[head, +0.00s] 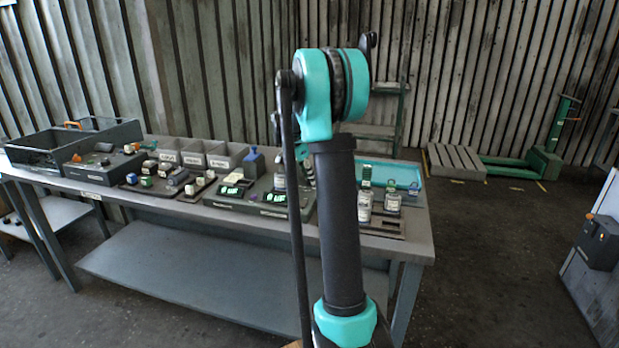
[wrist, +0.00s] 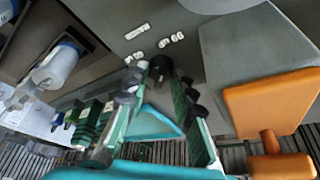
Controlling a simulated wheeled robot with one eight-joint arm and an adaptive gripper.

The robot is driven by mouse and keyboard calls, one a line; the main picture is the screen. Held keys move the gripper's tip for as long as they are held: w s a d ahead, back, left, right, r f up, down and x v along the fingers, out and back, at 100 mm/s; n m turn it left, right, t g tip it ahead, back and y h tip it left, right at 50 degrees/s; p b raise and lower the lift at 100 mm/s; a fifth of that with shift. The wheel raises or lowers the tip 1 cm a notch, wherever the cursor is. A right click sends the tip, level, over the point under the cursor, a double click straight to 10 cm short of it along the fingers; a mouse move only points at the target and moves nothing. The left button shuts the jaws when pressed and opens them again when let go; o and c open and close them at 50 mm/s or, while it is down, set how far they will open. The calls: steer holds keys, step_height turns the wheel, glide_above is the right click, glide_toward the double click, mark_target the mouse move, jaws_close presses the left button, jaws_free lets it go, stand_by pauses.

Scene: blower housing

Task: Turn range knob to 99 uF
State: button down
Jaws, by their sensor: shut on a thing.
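The range knob (wrist: 160,67) is a small dark round knob on a grey panel (wrist: 185,22) in the wrist view. My gripper (wrist: 160,80) has its fingertips on either side of the knob and is shut on it. White labels (wrist: 137,31) and (wrist: 171,40) lie on the panel beyond the knob; I cannot read their values. In the head view, the bench device with lit green displays (head: 273,198) stands mid-table. My own arm hides most of my gripper and the knob there.
In the wrist view, a grey block with an orange face (wrist: 275,102) is close on the right, and a clear bottle (wrist: 57,66) is on the left. In the head view, bottles (head: 365,204) stand right of my arm, and grey bins (head: 193,152) and small parts fill the left bench.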

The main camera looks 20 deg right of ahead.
steer(key=shift+m, duration=0.3)
stand_by(0.4)
steer(key=c, duration=1.3)
jaws_free()
steer(key=shift+r, duration=0.1)
steer(key=v, duration=1.1)
steer(key=shift+a+r, duration=0.15)
steer(key=shift+r, duration=0.25)
